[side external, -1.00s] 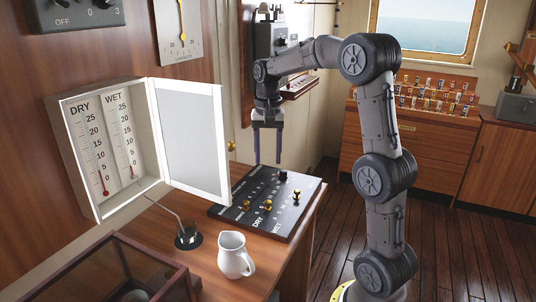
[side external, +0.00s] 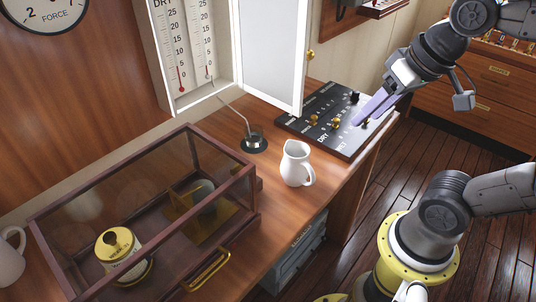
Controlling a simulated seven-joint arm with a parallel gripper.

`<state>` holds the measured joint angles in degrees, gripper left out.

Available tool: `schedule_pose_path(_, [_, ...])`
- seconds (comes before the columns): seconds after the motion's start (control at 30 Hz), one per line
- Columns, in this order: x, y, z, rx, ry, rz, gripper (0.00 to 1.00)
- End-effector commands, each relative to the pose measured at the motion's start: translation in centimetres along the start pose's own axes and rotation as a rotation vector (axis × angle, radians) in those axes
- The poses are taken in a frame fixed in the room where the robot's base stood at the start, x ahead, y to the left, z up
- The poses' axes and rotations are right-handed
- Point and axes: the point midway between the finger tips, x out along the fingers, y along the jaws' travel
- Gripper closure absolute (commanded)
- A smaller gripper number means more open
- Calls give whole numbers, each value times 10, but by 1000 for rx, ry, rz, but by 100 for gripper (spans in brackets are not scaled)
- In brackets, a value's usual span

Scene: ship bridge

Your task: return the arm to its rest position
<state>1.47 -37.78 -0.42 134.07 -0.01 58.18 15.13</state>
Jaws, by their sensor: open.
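My gripper (side external: 362,117) is at the upper right, tilted, with its pale purple fingers pointing down and to the left. The jaws are open and I see nothing held between them. The fingertips overlap the black board (side external: 300,126) marked DRY and WET in the picture; I cannot tell how far above it they are. Gold pegs (side external: 336,123) stand on the board. My arm bends in from the right edge, and part of it is out of frame. Its yellow-ringed base is at the lower right.
A white jug (side external: 296,165) stands on the wooden desk near the board. A small stand with a thin rod (side external: 254,142) is beside it. A white-framed door (side external: 268,50) hangs open from the thermometer box (side external: 160,40). A glass case (side external: 145,205) fills the lower left.

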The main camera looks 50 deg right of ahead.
Motion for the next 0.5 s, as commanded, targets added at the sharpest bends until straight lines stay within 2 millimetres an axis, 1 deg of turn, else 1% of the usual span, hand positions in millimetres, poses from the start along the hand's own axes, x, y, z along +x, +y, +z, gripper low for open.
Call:
schedule_pose_path(0.03, [4, 0, 15, -62, 15, -13, 45])
schedule_pose_path(0.1, [13, 3, 29, -140, 26, -20, 45])
schedule_pose_path(0.17, [22, 5, 37, -194, 23, -17, 45])
schedule_pose_path(0.2, [26, 6, 39, -225, 19, -16, 45])
schedule_pose_path(0.3, [26, 5, 35, -275, 36, -17, 45])
schedule_pose_path(0.5, [26, 5, 34, -290, 37, -17, 45])
